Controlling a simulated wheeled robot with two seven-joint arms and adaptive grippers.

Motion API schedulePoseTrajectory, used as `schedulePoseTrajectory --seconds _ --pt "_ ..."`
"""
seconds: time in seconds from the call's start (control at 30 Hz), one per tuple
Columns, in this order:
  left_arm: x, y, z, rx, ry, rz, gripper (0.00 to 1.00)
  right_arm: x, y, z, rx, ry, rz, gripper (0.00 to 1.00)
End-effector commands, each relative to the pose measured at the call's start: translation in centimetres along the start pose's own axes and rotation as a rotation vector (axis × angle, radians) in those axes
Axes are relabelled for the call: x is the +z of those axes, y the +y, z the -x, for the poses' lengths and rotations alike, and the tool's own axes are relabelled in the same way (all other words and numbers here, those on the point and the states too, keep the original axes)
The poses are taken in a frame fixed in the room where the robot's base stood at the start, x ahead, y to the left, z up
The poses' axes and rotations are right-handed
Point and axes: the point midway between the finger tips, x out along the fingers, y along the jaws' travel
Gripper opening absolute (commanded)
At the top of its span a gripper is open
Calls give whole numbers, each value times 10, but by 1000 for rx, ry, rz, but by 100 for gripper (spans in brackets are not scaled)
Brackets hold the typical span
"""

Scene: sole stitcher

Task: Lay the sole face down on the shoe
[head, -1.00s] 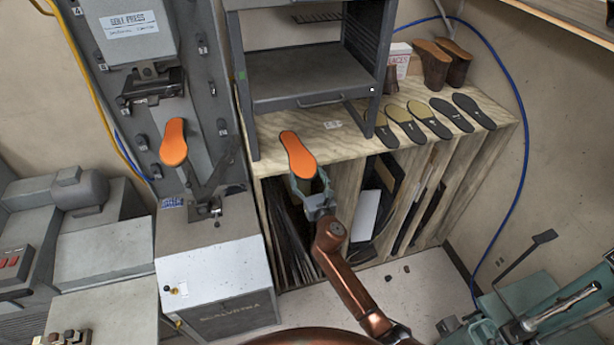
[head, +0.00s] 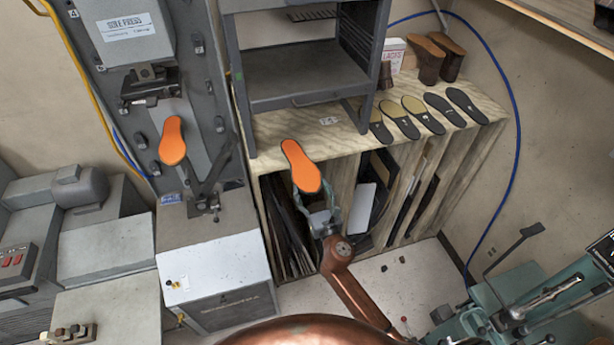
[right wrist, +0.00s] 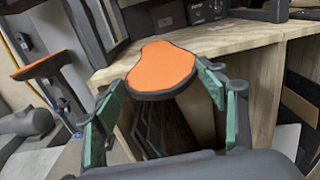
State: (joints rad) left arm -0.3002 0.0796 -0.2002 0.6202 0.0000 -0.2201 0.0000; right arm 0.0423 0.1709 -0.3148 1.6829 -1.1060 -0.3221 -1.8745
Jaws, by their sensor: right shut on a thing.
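An orange sole (head: 301,167) with a dark rim is held by its near, wider end in my right gripper (head: 313,192), in front of the wooden bench edge. In the right wrist view the sole (right wrist: 160,70) lies between the two green fingers, orange face up. A second orange sole-shaped surface (head: 173,141) sits on the grey press at left, on a post. It looks like the upturned bottom of the shoe and also shows at the left of the right wrist view (right wrist: 47,65). The shoe's sides are hardly visible. My left gripper is not in view.
The wooden bench (head: 285,130) carries a grey rack (head: 305,70), several dark and tan soles (head: 422,115) and brown boots (head: 433,60). The press upper unit (head: 125,33) is above the orange surface. A grey-white cabinet (head: 215,270) stands below. Teal machinery (head: 515,315) is at lower right.

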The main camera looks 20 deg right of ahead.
Motion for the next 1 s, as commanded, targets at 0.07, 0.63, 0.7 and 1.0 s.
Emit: schedulePoseTrajectory --seconds 0.07,0.63,0.7,1.0 --pt "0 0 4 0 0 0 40 1 -1 16 0 1 1 22" --pt "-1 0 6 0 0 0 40 3 0 125 0 1 1 22" --pt "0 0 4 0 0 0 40 3 0 138 0 1 0 22" --pt "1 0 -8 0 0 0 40 4 0 193 0 1 0 22"
